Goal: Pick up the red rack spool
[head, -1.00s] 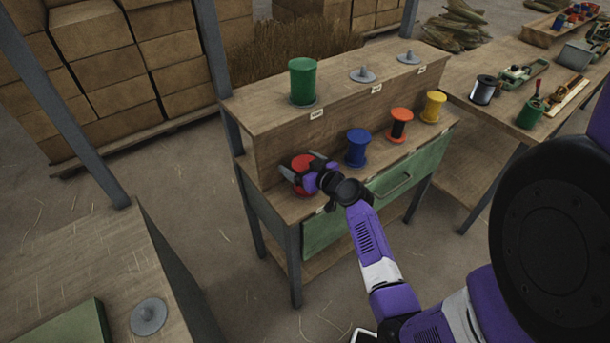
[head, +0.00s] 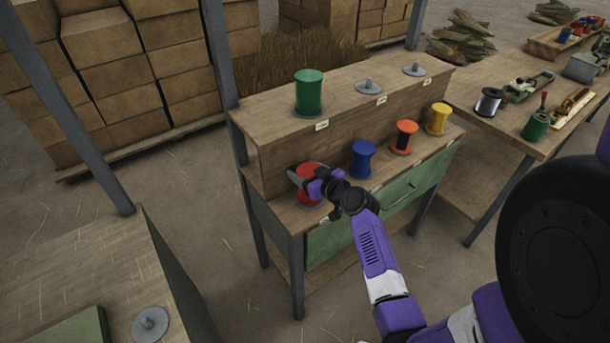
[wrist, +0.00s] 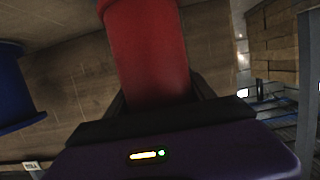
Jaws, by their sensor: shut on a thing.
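The red spool (head: 309,198) is at the left end of the front ledge of the wooden rack (head: 285,215). My gripper (head: 307,182) is shut around its middle, with fingers on both sides. In the wrist view the red spool (wrist: 148,50) stands large between the fingers, and its far end is cut off by the frame. I cannot tell whether its base touches the ledge.
A blue spool (head: 362,160) stands just right of the red one; it also shows in the wrist view (wrist: 15,90). Orange (head: 404,138) and yellow (head: 437,119) spools stand farther right. A green spool (head: 309,92) and two empty holders (head: 369,86) are on the upper shelf.

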